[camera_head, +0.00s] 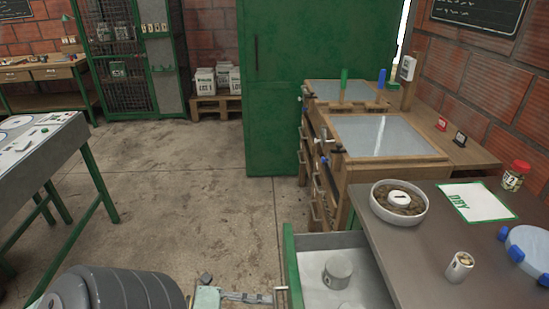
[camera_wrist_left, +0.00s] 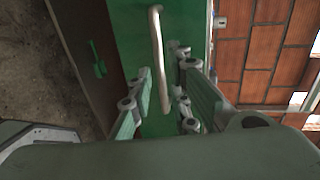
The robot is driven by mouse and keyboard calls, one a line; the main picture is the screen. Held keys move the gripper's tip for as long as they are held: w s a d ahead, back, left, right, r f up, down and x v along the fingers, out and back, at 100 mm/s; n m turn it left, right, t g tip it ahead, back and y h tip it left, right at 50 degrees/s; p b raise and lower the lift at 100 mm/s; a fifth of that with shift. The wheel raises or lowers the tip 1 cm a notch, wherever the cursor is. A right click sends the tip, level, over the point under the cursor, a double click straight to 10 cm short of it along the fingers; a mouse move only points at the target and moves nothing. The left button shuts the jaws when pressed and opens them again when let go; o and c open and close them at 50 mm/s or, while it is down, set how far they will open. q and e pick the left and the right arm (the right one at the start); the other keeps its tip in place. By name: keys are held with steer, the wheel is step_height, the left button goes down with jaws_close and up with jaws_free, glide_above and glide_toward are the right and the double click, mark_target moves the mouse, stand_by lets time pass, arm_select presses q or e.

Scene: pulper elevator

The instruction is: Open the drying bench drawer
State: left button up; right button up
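The drying bench (camera_head: 427,254) stands at the lower right with a dark top. Its drawer (camera_head: 291,258) stands open, pulled out to the left, with a green front and a pale interior. The drawer's pale bar handle (camera_head: 281,296) is at the bottom edge of the head view; in the left wrist view the handle (camera_wrist_left: 157,40) runs along the green front. My left gripper (camera_head: 262,297) is at the handle. In the wrist view its green-padded fingers (camera_wrist_left: 164,75) are apart on either side of the handle, with gaps visible. My right gripper is not in view.
A grey metal tin (camera_head: 338,272) sits inside the drawer. The bench top holds a bowl (camera_head: 398,203), a DRY sheet (camera_head: 477,202), a cup (camera_head: 459,267) and a jar (camera_head: 515,176). A wooden bench (camera_head: 385,135) and green cabinet (camera_head: 272,120) stand behind. Open floor lies left.

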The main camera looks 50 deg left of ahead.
arm_select(q)
steer(key=v, duration=0.8)
